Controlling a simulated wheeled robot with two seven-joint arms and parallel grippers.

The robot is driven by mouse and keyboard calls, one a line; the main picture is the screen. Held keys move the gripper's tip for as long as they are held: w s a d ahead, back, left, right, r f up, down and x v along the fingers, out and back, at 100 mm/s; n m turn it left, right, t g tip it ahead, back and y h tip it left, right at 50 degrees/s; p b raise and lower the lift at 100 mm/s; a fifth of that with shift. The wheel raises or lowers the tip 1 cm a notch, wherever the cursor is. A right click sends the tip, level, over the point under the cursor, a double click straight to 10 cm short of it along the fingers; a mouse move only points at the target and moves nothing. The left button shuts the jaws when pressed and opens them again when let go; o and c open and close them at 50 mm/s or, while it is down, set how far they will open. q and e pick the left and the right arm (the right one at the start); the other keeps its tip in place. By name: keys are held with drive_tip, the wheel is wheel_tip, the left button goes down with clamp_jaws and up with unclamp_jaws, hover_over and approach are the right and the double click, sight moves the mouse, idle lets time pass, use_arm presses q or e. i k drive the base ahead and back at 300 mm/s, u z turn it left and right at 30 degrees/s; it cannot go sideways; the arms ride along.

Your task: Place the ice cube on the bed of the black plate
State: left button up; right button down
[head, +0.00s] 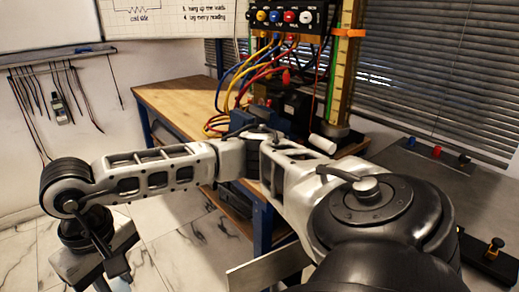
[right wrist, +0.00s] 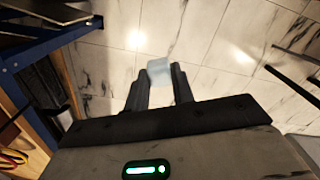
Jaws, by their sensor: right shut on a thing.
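The ice cube (right wrist: 159,70) is a small pale, translucent block. In the right wrist view it sits between the fingertips of my right gripper (right wrist: 160,80), which is shut on it, with the tiled floor behind. In the head view my right arm reaches across to the lower left. Its wrist points down there, and the fingertips are mostly cut off by the bottom edge. My left gripper is in neither view.
A wooden-topped bench (head: 180,98) with blue legs stands at the back, bearing a socket panel (head: 285,17) and coloured cables (head: 245,75). A grey worktop (head: 415,180) with coloured posts is at right. Leads hang from a wall rack (head: 60,58). Open tiled floor (head: 185,250) lies at left.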

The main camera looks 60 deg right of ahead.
sight(470, 245)
drive_tip(key=u, duration=0.05)
drive_tip(key=k, duration=0.85)
drive_tip(key=z, duration=0.2)
